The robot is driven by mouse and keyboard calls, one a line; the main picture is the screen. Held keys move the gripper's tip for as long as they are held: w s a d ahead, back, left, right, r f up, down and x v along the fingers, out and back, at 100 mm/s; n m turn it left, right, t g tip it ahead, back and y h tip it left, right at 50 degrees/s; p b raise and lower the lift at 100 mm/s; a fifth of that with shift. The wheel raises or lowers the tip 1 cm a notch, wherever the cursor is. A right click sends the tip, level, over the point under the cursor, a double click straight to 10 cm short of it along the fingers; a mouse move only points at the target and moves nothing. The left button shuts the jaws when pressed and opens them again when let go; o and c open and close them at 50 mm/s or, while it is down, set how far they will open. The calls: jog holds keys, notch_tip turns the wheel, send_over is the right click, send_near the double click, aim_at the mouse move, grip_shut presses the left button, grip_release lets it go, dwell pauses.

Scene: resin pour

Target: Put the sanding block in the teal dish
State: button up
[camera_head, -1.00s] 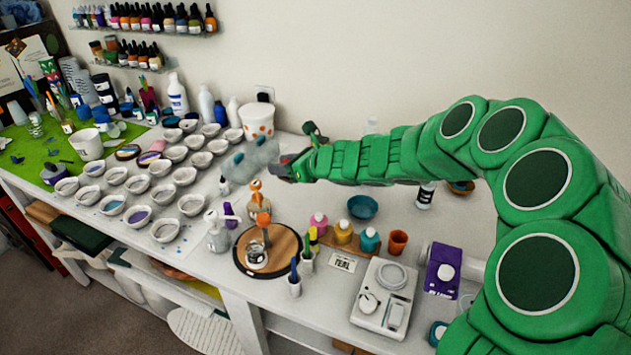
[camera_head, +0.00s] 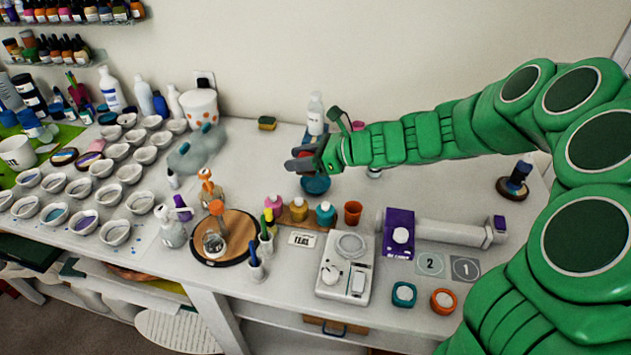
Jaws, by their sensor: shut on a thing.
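My gripper (camera_head: 301,160) is shut on a small, dark reddish block (camera_head: 306,154), which I take to be the sanding block. The jaws hide most of it. The teal dish (camera_head: 316,187) is a small round bowl on the bench. In the picture, my gripper and the block are just above the dish and cover part of its far rim. I cannot tell the exact height between them.
A yellow and green sponge (camera_head: 267,123) lies behind my gripper, and a white bottle (camera_head: 316,114) stands by the wall. Pink, yellow and teal jars, an orange cup (camera_head: 353,213) and a scale (camera_head: 345,268) stand in front. A round wooden board (camera_head: 238,225) is at left.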

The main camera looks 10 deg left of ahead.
jog(key=s+d, duration=0.3)
jog(key=d, duration=0.3)
send_over(310, 186)
jog(key=shift+g, duration=0.4)
jog(key=f, duration=0.5)
jog(key=s+f, duration=0.1)
jog(key=f, duration=0.2)
jog(key=shift+d+f, duration=0.2)
jog(key=shift+f, duration=0.15)
jog(key=shift+w+a+f, duration=0.25)
jog(key=shift+w+f, duration=0.3)
jog(key=shift+f, duration=1.7)
jog(key=shift+f, duration=0.25)
jog(key=shift+f, duration=0.25)
jog(key=o, duration=1.1)
jog(key=shift+f, duration=0.1)
jog(key=shift+c, duration=0.2)
